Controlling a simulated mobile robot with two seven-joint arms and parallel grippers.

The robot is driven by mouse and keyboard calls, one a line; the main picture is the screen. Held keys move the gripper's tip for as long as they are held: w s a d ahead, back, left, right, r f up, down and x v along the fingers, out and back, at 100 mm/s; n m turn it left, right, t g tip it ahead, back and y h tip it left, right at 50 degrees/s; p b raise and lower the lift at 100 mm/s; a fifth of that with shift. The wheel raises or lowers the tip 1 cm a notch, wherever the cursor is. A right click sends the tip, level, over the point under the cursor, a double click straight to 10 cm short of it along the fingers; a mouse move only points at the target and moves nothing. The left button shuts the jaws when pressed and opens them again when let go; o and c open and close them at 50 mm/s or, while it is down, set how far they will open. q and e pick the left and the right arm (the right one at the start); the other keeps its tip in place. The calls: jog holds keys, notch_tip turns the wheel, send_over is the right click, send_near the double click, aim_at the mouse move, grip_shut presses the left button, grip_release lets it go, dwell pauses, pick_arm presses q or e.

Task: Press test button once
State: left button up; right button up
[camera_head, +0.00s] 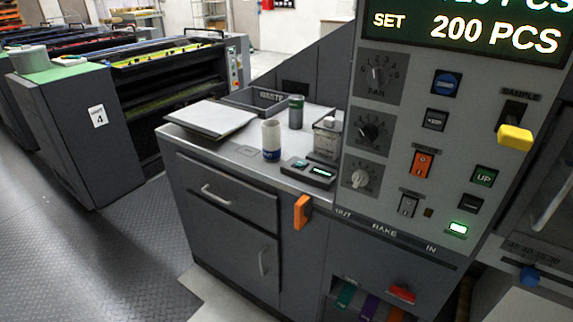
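A grey control panel (396,100) fills the right side of the head view. A small dark device (308,172) with a green display lies on the cabinet top, left of the panel. Neither of my grippers is in view.
A yellow-tipped lever (514,137) sticks out under the SAMPLE label. Several knobs (376,76) line the panel's left. Floor at left is clear.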

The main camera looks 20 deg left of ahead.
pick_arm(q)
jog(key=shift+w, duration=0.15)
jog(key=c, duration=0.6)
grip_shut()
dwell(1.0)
